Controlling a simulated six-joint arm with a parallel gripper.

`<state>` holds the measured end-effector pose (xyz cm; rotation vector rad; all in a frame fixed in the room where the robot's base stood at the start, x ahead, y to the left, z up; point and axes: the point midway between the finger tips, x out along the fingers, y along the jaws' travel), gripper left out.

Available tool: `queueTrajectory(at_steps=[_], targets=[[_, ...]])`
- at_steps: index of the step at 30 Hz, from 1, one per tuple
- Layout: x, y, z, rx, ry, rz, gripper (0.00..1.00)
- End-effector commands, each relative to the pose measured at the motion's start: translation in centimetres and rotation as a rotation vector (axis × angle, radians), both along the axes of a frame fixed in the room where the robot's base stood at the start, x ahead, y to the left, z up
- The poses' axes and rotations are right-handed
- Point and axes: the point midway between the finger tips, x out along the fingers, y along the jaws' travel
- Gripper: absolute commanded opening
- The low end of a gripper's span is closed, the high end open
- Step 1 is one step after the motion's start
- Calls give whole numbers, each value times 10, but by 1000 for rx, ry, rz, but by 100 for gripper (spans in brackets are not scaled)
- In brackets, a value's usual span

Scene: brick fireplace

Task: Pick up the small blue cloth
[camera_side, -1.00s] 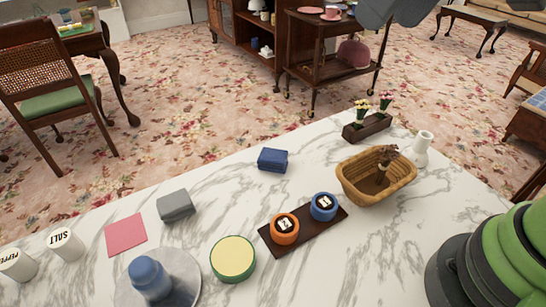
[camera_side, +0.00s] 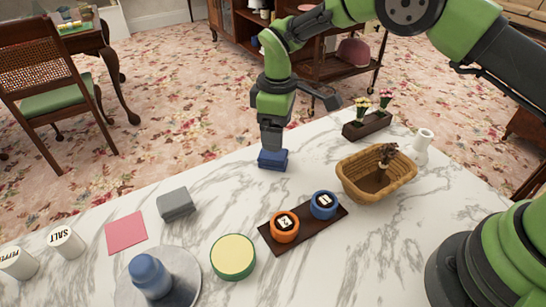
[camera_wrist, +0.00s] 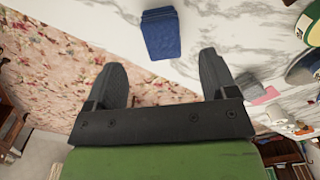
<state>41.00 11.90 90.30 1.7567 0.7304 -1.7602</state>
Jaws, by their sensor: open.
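The small blue cloth (camera_side: 272,160) lies folded on the white marble table near its far edge in the side view. In the wrist view the cloth (camera_wrist: 161,33) lies beyond my fingertips, roughly in line with the gap between them. My gripper (camera_side: 271,146) points down just above the cloth in the side view and hides part of its top. In the wrist view my gripper (camera_wrist: 162,72) has its two dark fingers spread wide, with nothing between them. I cannot tell the exact height above the cloth.
A grey folded cloth (camera_side: 174,204) and a pink square (camera_side: 126,233) lie to the left. A dark tray (camera_side: 287,242) with an orange cup (camera_side: 284,226) and a blue cup (camera_side: 323,206) is nearer. A wicker basket (camera_side: 350,186) stands right. The table edge is close behind the cloth.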

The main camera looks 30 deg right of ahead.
Motion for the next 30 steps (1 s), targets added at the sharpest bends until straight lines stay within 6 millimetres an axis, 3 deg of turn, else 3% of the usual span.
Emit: queueTrajectory(at_steps=[8, 15, 24, 25, 30], targets=[[0, 1, -28, 1, 1, -2, 79], [0, 2, -63, 1, 1, -3, 79], [1, 2, -70, 3, -3, -3, 79], [1, 2, -70, 3, -3, -3, 76], [1, 2, -69, 2, -2, -3, 37]])
